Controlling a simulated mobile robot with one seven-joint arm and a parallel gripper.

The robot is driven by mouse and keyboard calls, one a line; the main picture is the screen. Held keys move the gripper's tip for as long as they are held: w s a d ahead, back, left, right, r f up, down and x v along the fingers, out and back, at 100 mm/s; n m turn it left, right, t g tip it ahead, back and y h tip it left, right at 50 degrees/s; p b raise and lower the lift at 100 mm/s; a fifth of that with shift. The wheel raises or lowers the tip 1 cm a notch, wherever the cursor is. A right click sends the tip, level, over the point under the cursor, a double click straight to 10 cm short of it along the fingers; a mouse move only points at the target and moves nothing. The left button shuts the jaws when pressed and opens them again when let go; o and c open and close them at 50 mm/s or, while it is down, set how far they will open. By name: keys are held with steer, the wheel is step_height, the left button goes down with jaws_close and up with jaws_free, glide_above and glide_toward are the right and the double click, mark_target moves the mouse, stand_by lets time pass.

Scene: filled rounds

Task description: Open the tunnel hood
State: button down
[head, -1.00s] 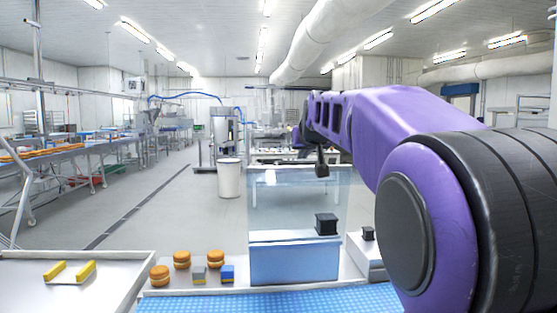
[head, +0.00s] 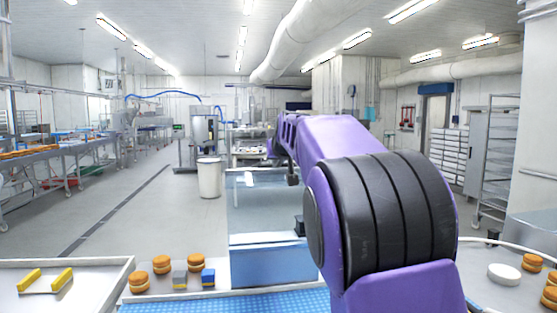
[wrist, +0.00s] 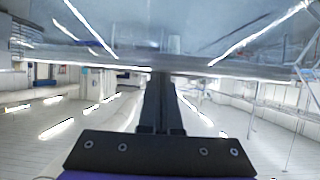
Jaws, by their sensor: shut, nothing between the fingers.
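The tunnel hood (head: 262,205) is a clear, bluish panel standing above a solid light-blue front (head: 270,267) in the head view. My gripper (head: 293,179) is a small dark shape near the hood's upper right, partly hidden behind my purple arm. In the wrist view, my gripper's dark fingers (wrist: 160,85) are together and empty. A long glossy, see-through panel edge (wrist: 230,75) crosses that view at the fingertips; I cannot tell if they touch it. A black block (head: 299,226) by the hood's right side is partly covered by my arm.
A tray (head: 100,272) with yellow bars (head: 62,279) is farther left. More rounds (head: 533,263) and a white disc (head: 503,274) are at right.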

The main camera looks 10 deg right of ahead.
steer(key=w+p, duration=0.3)
steer(key=w, duration=0.1)
steer(key=shift+r, duration=0.3)
steer(key=shift+w+f, duration=0.3)
steer(key=shift+w, duration=0.15)
